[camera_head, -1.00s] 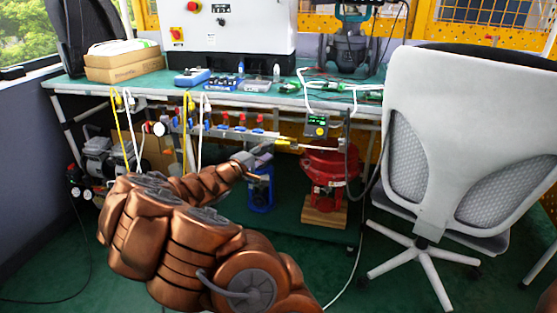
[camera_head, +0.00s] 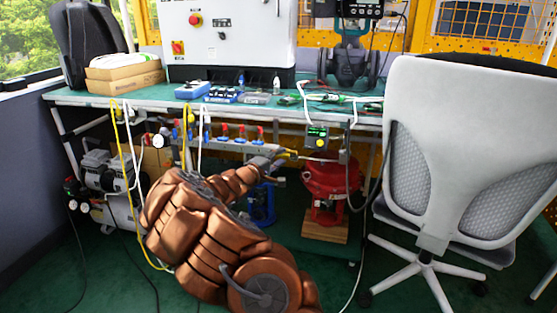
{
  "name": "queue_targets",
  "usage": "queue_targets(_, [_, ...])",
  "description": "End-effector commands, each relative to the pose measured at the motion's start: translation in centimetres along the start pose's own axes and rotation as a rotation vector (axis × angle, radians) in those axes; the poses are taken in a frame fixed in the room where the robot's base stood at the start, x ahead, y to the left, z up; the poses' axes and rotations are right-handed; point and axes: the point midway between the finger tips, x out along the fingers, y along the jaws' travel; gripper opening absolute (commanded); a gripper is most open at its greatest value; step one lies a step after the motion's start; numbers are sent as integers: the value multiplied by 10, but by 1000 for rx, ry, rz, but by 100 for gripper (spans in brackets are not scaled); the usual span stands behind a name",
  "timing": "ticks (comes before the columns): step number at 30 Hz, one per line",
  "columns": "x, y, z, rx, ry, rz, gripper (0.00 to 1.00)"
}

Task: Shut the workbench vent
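My copper-coloured arm reaches up from the bottom toward the pipework under the green workbench (camera_head: 240,98). My gripper (camera_head: 285,154) is small in the picture, just below the manifold's right part and left of the red valve actuator (camera_head: 325,180). Whether its fingers are apart, or touch anything, is too small to tell. The manifold (camera_head: 215,143) is a grey rail under the bench's front edge, with several red-handled valves (camera_head: 243,132) and blue fittings. I cannot tell which of these valves is the vent. My gripper and wrist hide part of the pipework.
A white office chair (camera_head: 440,150) stands close on the right. Yellow and white hoses (camera_head: 127,175) hang on the left by a compressor (camera_head: 103,170). A green-lit positioner box (camera_head: 317,137) hangs under the bench. A blue device (camera_head: 262,205) stands behind my arm.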

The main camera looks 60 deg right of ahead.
Motion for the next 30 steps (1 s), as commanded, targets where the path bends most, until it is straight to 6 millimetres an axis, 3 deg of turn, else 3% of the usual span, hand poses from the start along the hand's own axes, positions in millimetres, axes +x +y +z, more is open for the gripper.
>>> queue_targets(8, [1, 0, 0, -1, 1, 0, 35])
queue_targets(18, [1, 0, 0, -1, 1, 0, 1])
queue_targets(30, [1, 0, 0, -6, 1, 2, 0])
